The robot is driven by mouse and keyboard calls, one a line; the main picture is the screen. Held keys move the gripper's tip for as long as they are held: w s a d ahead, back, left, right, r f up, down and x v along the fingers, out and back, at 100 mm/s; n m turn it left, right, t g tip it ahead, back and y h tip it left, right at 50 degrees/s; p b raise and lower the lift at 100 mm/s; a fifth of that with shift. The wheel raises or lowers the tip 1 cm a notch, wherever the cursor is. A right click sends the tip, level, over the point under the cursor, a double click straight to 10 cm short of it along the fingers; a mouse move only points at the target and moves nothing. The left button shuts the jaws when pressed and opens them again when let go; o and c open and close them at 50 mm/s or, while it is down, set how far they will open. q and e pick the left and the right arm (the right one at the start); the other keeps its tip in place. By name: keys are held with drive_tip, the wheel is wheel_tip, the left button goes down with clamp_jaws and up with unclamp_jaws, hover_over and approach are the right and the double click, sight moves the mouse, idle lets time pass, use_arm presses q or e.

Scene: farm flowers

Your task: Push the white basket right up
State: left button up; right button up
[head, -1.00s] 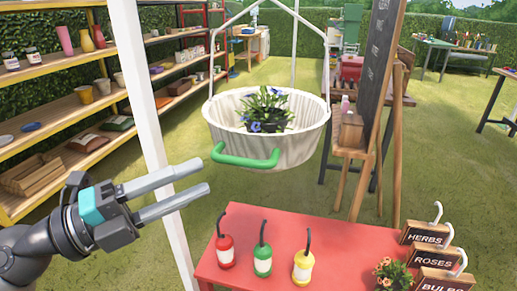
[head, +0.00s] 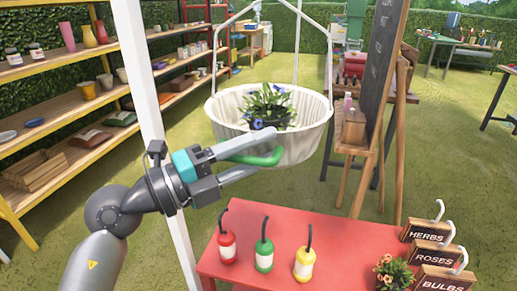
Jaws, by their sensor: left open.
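The white basket (head: 311,140) hangs from thin white bars at the centre of the head view. It holds a potted plant (head: 266,106) with blue flowers. A green handle (head: 265,159) sticks out from its near side. My left gripper (head: 264,151) is open at the handle, with one finger above it in the picture and the other below. Part of the handle is hidden behind the upper finger. I cannot tell whether the fingers touch the handle. My right gripper is not in view.
A red table (head: 345,250) below the basket holds red, green and yellow bottles, a small potted plant and several wooden signs. A white post (head: 150,90) stands left of the basket. A chalkboard easel (head: 372,90) stands close to its right. Shelves line the left.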

use_arm(q)
drive_tip(key=c, duration=0.7)
drive_tip(key=shift+r, duration=0.1)
clamp_jaws()
drive_tip(key=shift+r, duration=0.1)
idle(0.4)
